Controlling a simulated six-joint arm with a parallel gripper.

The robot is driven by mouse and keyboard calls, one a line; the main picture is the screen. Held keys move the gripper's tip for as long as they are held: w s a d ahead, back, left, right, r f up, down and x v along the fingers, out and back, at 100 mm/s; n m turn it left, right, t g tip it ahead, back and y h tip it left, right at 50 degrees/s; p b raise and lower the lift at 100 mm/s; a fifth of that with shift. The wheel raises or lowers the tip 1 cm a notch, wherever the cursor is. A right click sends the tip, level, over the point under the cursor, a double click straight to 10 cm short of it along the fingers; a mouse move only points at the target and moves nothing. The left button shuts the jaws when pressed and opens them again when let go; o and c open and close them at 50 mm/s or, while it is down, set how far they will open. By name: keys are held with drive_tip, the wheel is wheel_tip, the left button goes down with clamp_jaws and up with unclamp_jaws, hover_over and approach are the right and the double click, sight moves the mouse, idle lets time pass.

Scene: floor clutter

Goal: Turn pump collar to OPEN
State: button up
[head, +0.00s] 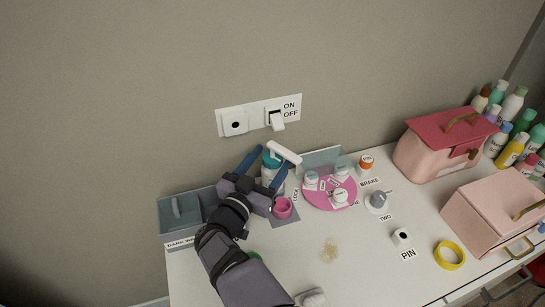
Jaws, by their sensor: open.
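The pump bottle (271,170) stands near the wall at the back of the white table. Its white pump head (285,152) points to the lower right, and a teal collar band shows below it. My gripper (271,160) reaches in from the front with its two blue fingers apart, one on each side of the bottle in the picture. I cannot tell whether either finger touches it. The gripper body hides the lower bottle. A label reading LOCK (295,195) lies to the right; no OPEN mark for the collar is visible.
A pink cup (283,208) sits close right of my gripper. A pink turntable (331,193) carries several small jars. A grey bin (180,210) stands left. Wall switches (259,116) are above. Pink cases (437,148) stand right.

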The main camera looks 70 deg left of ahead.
sight(268, 164)
drive_tip(key=shift+b+v, duration=0.5)
drive_tip(key=shift+v, duration=2.55)
drive_tip(key=shift+c, duration=0.7)
